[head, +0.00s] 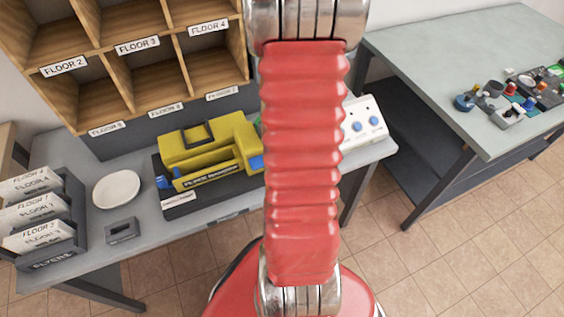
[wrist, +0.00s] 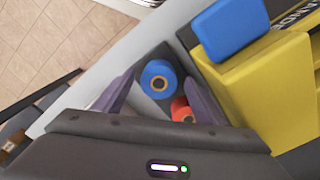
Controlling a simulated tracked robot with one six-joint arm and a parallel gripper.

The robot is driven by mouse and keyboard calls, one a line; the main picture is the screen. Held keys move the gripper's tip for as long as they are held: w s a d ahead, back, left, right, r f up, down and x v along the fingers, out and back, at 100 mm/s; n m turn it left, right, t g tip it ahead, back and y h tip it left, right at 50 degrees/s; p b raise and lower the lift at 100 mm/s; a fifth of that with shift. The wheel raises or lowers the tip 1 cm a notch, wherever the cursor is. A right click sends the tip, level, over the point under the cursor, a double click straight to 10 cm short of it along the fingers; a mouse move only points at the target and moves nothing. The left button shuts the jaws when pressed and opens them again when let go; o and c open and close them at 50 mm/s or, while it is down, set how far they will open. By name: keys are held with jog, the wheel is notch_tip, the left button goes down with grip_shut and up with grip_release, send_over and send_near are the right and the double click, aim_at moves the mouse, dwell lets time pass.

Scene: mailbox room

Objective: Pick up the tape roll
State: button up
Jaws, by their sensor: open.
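I cannot tell whether the fingers touch either roll. My red arm hides the gripper and rolls in the head view.
The yellow machine (head: 205,150) sits on the grey bench; its blue block (wrist: 230,28) is close to the right finger. A white control box (head: 362,122), plate (head: 117,190) and flyer rack (head: 45,222) share the bench. Wooden cubbies (head: 135,48) stand behind.

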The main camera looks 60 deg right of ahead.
jog(key=shift+c, duration=0.4)
jog(key=c, duration=1.1)
jog(key=shift+o, duration=0.2)
jog(key=shift+r, duration=0.1)
notch_tip(320, 180, up, 10)
jog(key=shift+s, duration=0.1)
